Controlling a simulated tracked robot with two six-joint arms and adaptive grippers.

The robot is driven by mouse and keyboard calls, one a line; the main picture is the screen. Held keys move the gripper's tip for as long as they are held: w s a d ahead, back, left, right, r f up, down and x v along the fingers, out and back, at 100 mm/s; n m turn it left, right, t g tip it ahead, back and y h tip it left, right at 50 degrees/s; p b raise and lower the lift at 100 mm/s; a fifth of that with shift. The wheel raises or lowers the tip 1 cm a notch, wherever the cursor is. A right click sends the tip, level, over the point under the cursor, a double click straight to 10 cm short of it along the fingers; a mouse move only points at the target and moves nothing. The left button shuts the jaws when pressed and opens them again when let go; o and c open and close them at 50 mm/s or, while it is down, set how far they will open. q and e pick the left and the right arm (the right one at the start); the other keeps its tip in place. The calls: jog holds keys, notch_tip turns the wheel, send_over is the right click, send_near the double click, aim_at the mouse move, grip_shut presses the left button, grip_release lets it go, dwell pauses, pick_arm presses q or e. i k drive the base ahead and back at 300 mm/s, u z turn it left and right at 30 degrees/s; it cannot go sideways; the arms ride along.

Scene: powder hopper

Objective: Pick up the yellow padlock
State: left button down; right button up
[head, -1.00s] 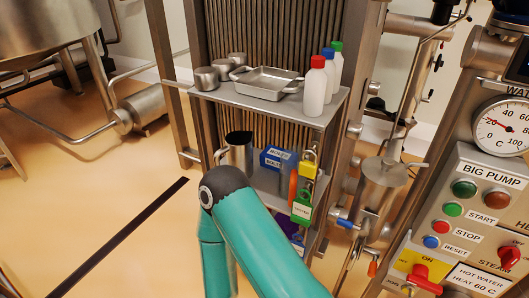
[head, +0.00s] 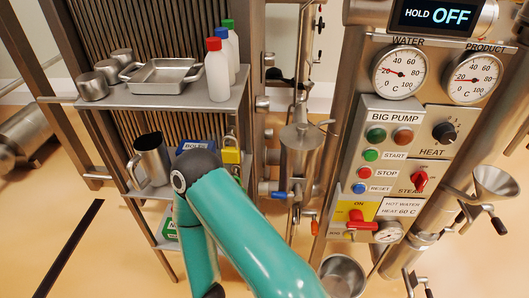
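The yellow padlock (head: 231,156) hangs at the right front of the metal shelf rack, below the upper shelf (head: 185,100). Its metal shackle points up, and the teal arm link stands in front of the area just below it. A teal arm of mine crosses the lower middle of the view, its dark joint close to the padlock in the picture. I cannot tell how far apart they are in depth. Neither gripper shows.
The upper shelf holds a steel tray (head: 161,74), several steel cups and bottles with red, blue and green caps. A steel jug (head: 152,160) and a blue box (head: 195,147) sit below. The BIG PUMP control panel (head: 400,150) is at right.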

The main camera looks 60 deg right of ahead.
aim_at(230, 149)
jog(key=u, duration=1.35)
jog(key=i, duration=0.1)
jog(key=z, duration=2.3)
jog(key=k, duration=0.5)
jog(key=z, duration=0.25)
jog(key=i, duration=0.5)
jog(key=u, duration=0.1)
